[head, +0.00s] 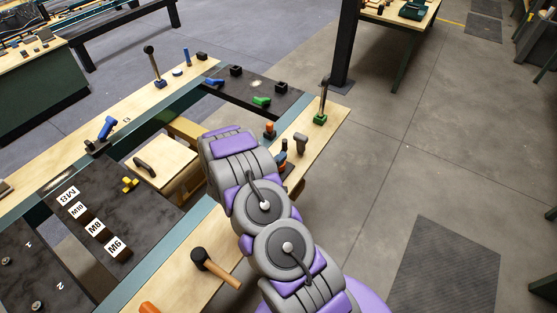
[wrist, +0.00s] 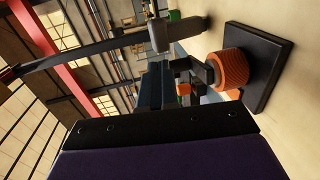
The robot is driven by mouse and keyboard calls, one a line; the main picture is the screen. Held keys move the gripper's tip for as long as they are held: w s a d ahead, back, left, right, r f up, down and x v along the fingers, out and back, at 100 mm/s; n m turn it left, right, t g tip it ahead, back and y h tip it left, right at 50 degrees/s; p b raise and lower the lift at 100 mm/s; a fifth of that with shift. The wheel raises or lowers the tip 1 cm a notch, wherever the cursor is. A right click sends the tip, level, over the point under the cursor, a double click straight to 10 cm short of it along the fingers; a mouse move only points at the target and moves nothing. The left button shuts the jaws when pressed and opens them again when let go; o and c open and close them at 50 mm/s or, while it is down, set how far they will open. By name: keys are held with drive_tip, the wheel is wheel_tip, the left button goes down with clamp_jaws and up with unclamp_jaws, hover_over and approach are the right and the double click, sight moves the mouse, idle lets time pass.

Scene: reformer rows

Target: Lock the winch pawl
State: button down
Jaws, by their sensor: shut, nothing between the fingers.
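An orange ribbed wheel (wrist: 230,69) on a dark square base (wrist: 262,70) is close in the wrist view, just right of my gripper (wrist: 160,85). I cannot tell for sure that it is the winch, and no pawl can be made out. Small dark parts lie between my fingertips and the wheel; I cannot tell whether they touch. My gripper is shut and empty. In the head view my arm hides most of the gripper, near a small orange-and-black fixture (head: 270,129) on the right bench strip.
A grey-headed piece (head: 301,144) and a tall lever on a green base (head: 320,118) stand close by on the right strip. A black-headed mallet (head: 198,255) lies in front. A dark panel with labelled blocks (head: 96,229) is at left. Bare floor (head: 400,150) lies right.

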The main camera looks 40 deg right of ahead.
sight(300, 140)
drive_tip(key=b+x, duration=0.1)
drive_tip(key=x, duration=0.9)
drive_tip(key=shift+w+d+b, duration=0.15)
drive_tip(key=shift+d+b, duration=0.2)
drive_tip(key=shift+d, duration=0.1)
drive_tip(key=shift+r+p, duration=0.1)
drive_tip(key=shift+p, duration=0.25)
